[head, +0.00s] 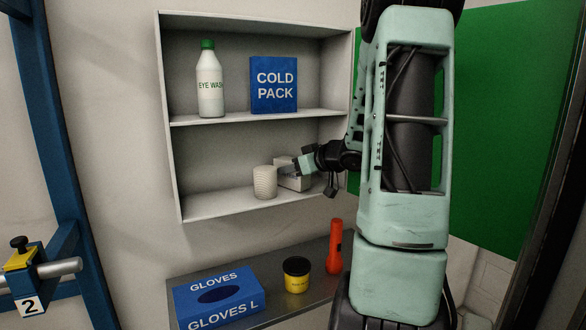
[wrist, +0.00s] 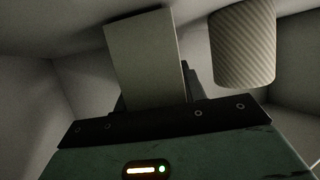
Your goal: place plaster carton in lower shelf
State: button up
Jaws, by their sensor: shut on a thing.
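The plaster carton (head: 293,182) is a small plain whitish box inside the lower compartment of the wall cabinet, beside a ribbed roll. My gripper (head: 300,166) reaches in from the right and is shut on the carton. In the wrist view the carton (wrist: 147,58) shows as a pale block at my gripper (wrist: 185,88), which partly hides it. The lower shelf (head: 235,204) is the cabinet's white floor. The carton is at or just above it; I cannot tell whether it touches.
The white roll (head: 265,182) stands close left of the carton and also shows in the wrist view (wrist: 243,45). An eye wash bottle (head: 209,85) and a cold pack (head: 273,85) stand on the upper shelf (head: 240,117). Gloves (head: 220,297), a yellow tub (head: 296,276) and an orange torch (head: 334,248) sit below.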

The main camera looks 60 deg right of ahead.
jog(key=shift+f, duration=0.15)
jog(key=o, duration=1)
jog(key=shift+c, duration=0.2)
jog(key=shift+r, duration=0.3)
jog(key=v, duration=1.2)
jog(key=shift+f, duration=0.15)
